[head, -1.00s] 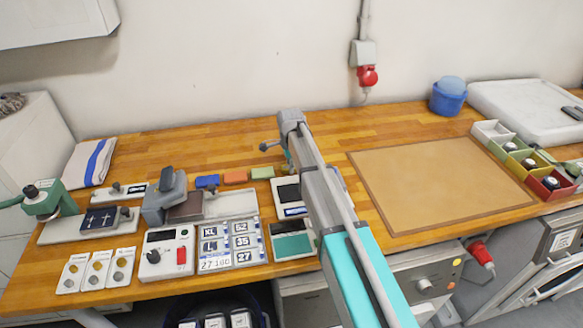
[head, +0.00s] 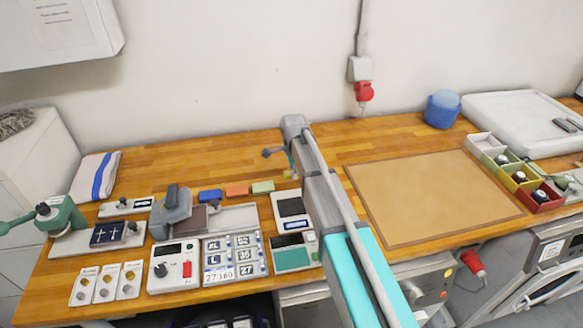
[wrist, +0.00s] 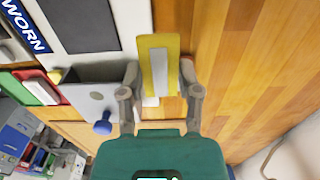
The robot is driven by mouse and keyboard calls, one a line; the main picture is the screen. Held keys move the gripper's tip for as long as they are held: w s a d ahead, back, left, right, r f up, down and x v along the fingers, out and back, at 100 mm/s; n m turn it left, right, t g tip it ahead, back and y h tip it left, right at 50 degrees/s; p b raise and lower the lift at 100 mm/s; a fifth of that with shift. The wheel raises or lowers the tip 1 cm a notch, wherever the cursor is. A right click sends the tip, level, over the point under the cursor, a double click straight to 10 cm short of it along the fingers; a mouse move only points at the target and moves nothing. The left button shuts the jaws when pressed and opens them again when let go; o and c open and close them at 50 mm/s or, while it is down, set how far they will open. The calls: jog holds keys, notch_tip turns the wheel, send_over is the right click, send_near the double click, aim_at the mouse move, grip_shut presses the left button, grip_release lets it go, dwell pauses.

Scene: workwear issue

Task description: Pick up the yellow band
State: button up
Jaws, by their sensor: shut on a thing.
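The yellow band (wrist: 145,48) is a flat yellow piece with a pale grey strip down its middle. In the wrist view it lies between the two fingers of my gripper (wrist: 160,78), which is shut on it.
A dark-faced pad (head: 291,207) lies left of my arm. A control box (head: 172,268) and label board (head: 233,257) stand at the front left. A tan mat (head: 430,195) lies bare on the right. Small coloured bins (head: 541,196) stand beyond it.

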jog(key=s+d+r+p, duration=0.5)
jog(key=s+r, duration=0.1)
jog(key=s, duration=0.3)
jog(key=shift+s+d+r, duration=0.2)
jog(key=shift+s+d, duration=0.05)
jog(key=shift+s, duration=0.1)
dwell(0.3)
jog(key=s+a+r+p, duration=0.1)
jog(key=s+p, duration=0.1)
jog(key=s, duration=1.1)
jog(key=shift+a+r, duration=0.15)
jog(key=shift+r, duration=0.2)
jog(key=w+a+f+b, duration=0.1)
jog(key=w+f+b, duration=0.2)
jog(key=w, duration=0.1)
jog(key=w+a+f+b, duration=0.1)
jog(key=w+f+b, duration=0.2)
jog(key=w, duration=0.1)
jog(key=w+a+f+b, duration=0.2)
jog(key=w+f+b, duration=0.1)
jog(key=w, duration=0.1)
jog(key=shift+w, duration=0.2)
